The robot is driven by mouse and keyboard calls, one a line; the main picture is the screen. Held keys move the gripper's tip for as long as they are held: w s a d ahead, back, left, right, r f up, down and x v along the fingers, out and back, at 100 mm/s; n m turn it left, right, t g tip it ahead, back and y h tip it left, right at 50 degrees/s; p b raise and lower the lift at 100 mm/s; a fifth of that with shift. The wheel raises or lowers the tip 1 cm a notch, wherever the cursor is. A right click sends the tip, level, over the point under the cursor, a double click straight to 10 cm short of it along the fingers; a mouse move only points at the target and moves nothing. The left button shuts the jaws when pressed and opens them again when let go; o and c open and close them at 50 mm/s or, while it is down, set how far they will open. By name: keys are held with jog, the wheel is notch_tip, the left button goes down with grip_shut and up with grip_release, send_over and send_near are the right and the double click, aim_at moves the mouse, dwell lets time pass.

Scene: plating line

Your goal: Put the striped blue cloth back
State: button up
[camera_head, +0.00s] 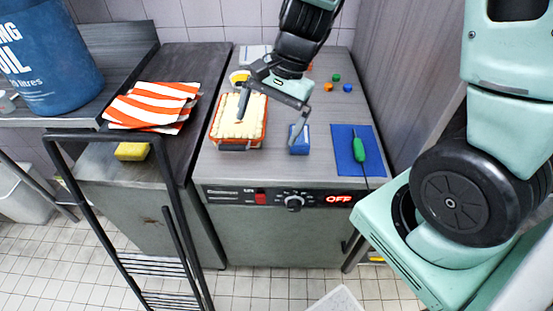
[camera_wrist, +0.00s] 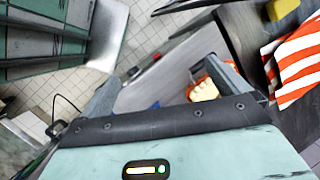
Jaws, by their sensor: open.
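I see no cloth with blue stripes in either view. The striped cloths (camera_head: 155,103) in sight are orange and white, lying in a loose pile on the dark counter left of the appliance; they also show in the wrist view (camera_wrist: 298,65). My gripper (camera_head: 268,124) is open, with nothing seen between its fingers. It hangs over the appliance top, one finger over an orange dish with pale food (camera_head: 238,118), the other by a small blue block (camera_head: 299,141). Both fingers show apart in the wrist view (camera_wrist: 160,72).
A blue mat (camera_head: 347,152) with a green-handled tool (camera_head: 358,144) lies at the right. Small coloured pieces (camera_head: 335,78) sit behind it. A yellow sponge (camera_head: 132,151) lies before the cloths. A blue bucket (camera_head: 48,60) stands far left. A black rack (camera_head: 97,195) stands in front.

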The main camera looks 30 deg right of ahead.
jog(key=s+a+r+n+h, duration=0.2)
jog(key=s+a+n, duration=0.2)
jog(key=s+n, duration=0.4)
jog(key=s+a+r+n+h, duration=0.1)
jog(key=s+a+r+n, duration=0.2)
jog(key=s+a+n, duration=0.2)
jog(key=s+n, duration=0.3)
jog(key=n, duration=0.3)
jog(key=shift+s+a+r+h, duration=0.15)
jog(key=shift+a+r+h, duration=0.15)
jog(key=shift+h, duration=0.1)
jog(key=shift+f, duration=0.1)
